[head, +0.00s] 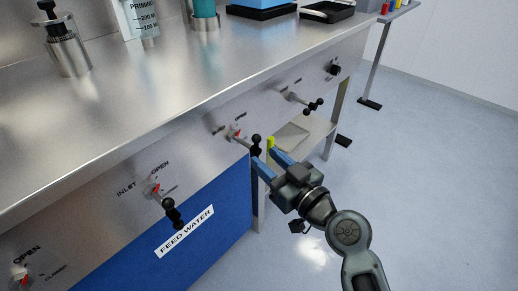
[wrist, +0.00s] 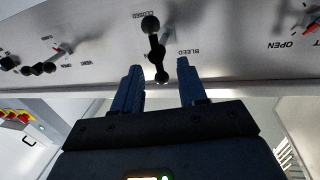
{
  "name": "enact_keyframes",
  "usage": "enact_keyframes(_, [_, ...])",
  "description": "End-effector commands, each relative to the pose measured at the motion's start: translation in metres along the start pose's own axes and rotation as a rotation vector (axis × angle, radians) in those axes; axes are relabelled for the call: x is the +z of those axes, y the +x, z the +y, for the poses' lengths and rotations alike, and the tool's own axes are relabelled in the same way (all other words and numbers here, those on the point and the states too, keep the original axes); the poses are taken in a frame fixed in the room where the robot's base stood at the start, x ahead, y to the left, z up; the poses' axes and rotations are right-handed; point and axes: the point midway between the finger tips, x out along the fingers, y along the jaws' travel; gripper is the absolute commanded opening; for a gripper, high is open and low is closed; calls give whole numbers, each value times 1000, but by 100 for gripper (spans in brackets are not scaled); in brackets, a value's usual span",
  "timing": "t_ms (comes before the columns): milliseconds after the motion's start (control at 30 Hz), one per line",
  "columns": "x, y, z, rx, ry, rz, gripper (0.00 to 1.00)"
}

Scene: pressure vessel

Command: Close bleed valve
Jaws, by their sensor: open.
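The bleed valve (head: 238,134) is on the front panel of the steel bench, with a red mark at its base and a black ball-ended handle (head: 256,146). In the wrist view the handle (wrist: 156,50) stands upright in the picture, beside upside-down labels reading CLOSED and BLEED. My gripper (head: 263,153) is open and empty, with its blue fingers pointing at the panel. In the wrist view its fingertips (wrist: 158,66) are on either side of the handle's lower ball. I cannot tell whether either finger touches the handle.
The inlet valve (head: 155,188) is to the left, above the blue FEED WATER panel (head: 190,235). Another valve, labelled VENT in the wrist view (wrist: 62,48), is on the other side. A low shelf (head: 312,130) is behind my gripper. The floor at right is clear.

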Motion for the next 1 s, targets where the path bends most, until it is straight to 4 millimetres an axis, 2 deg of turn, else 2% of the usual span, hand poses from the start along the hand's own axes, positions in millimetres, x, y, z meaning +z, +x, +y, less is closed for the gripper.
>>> enact_keyframes(100, [-1, 20, 0, -2, -2, 0, 42])
enact_keyframes(300, [-1, 44, 0, -1, -1, 0, 42])
enact_keyframes(700, [0, 51, 0, 1, 1, 0, 42])
enact_keyframes(1000, [0, 51, 0, 1, 1, 0, 13])
